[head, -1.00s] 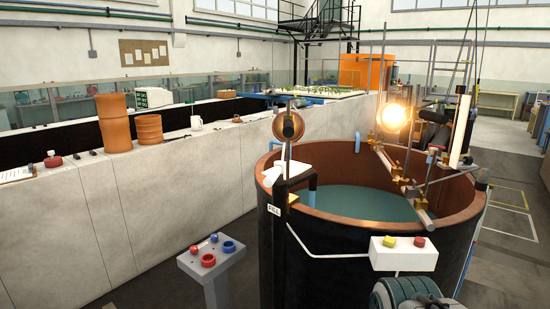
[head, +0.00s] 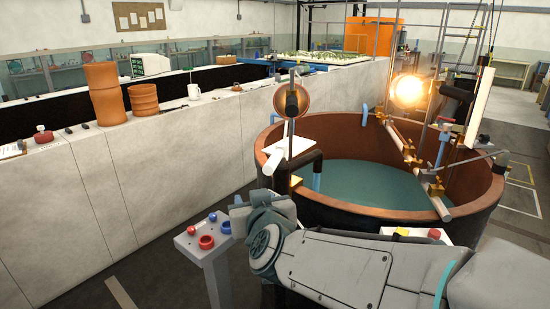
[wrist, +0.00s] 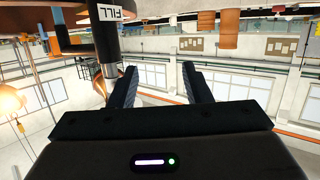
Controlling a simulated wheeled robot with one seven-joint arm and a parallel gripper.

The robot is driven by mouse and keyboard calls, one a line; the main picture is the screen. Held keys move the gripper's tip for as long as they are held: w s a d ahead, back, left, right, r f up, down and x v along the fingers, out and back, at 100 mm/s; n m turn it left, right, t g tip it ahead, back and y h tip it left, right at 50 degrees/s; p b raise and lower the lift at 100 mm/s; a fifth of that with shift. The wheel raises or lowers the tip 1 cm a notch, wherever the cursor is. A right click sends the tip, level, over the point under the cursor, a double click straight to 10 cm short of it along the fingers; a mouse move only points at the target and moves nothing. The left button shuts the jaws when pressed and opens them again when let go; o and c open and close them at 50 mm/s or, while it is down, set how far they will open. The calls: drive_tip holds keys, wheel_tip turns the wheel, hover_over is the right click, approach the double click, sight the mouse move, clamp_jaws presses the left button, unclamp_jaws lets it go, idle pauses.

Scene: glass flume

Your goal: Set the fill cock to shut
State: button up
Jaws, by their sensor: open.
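The fill cock's black post shows in the wrist view with a white FILL label (wrist: 117,12) near the top and a pale metal collar (wrist: 110,71) at its end. I cannot make out a handle or its setting. My gripper (wrist: 162,84) is open, with nothing between its two black fingers; the post is beside and partly behind the left finger, and I cannot tell whether they touch. In the head view my arm crosses the front of the brown round tank (head: 390,209), and the jaws and FILL label cannot be made out.
A pedestal with red and blue knobs (head: 206,241) stands left of my arm. A white box with yellow and red buttons (head: 404,233) is partly hidden behind my arm. A glowing lamp (head: 407,89) and rails sit over the tank. A long pale wall (head: 120,200) runs behind.

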sight(275, 161)
drive_tip(key=s+r+m+t+h+p, duration=0.1)
drive_tip(key=s+r+m+t+h, duration=0.25)
drive_tip(key=h, duration=0.55)
drive_tip(key=shift+g, duration=0.35)
drive_tip(key=x, duration=0.4)
drive_tip(key=p+x, duration=0.1)
drive_tip(key=x, duration=0.8)
drive_tip(key=shift+w+d+r, duration=0.25)
drive_tip(key=shift+w+r, duration=0.05)
drive_tip(key=shift+n, duration=0.25)
clamp_jaws()
